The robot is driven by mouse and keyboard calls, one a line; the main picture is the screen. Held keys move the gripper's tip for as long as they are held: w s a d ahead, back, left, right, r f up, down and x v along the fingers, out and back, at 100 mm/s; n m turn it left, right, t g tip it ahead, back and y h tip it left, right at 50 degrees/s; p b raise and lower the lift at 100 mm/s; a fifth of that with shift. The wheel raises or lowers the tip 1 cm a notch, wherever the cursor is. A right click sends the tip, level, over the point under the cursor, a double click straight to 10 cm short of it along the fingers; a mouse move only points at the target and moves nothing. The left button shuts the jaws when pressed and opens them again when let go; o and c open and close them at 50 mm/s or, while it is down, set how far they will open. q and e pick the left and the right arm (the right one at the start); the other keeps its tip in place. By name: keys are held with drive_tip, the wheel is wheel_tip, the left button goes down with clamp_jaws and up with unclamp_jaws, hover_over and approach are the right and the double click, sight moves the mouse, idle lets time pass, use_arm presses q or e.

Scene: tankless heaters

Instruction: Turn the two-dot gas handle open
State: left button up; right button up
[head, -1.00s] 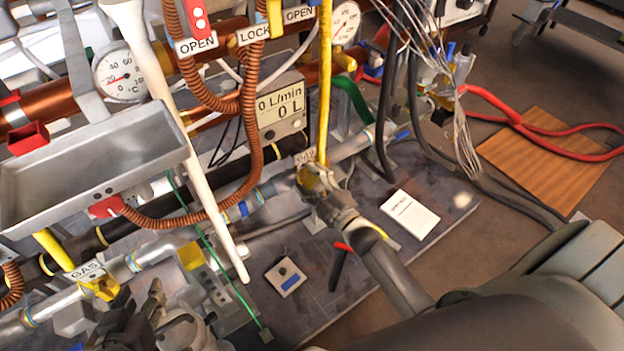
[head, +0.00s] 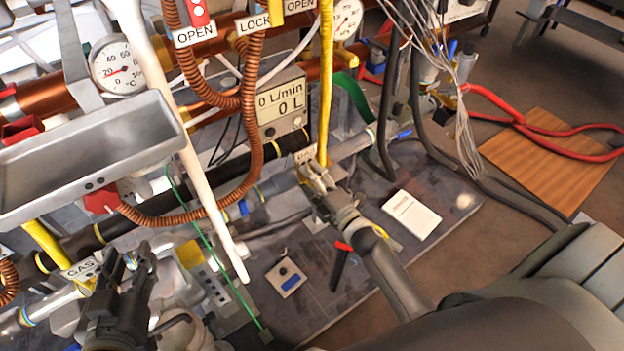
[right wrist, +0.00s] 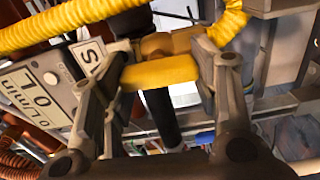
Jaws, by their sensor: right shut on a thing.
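My right gripper (head: 318,178) is at the foot of the upright yellow gas hose, beside a partly covered label (head: 306,155). In the right wrist view its two fingers (right wrist: 165,62) are shut on a yellow gas handle (right wrist: 160,73), which spans between them. No dots on this handle can be made out. My left gripper (head: 130,262) is at lower left, its fingers apart and empty. It is in front of the left gas pipe, near the GAS label (head: 82,268); the left yellow handle is mostly hidden behind it.
A grey basin (head: 150,125) marked with two dots is above the left gripper. A pale slanted pipe (head: 190,165) and a corrugated copper hose (head: 245,180) are between the grippers. The floor board holds a white card (head: 411,216).

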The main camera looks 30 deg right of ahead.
idle(0.3)
drive_tip(key=o, duration=1)
drive_tip(key=s, duration=0.4)
drive_tip(key=s+d, duration=0.1)
drive_tip(key=s, duration=0.7)
drive_tip(key=shift+d, duration=0.3)
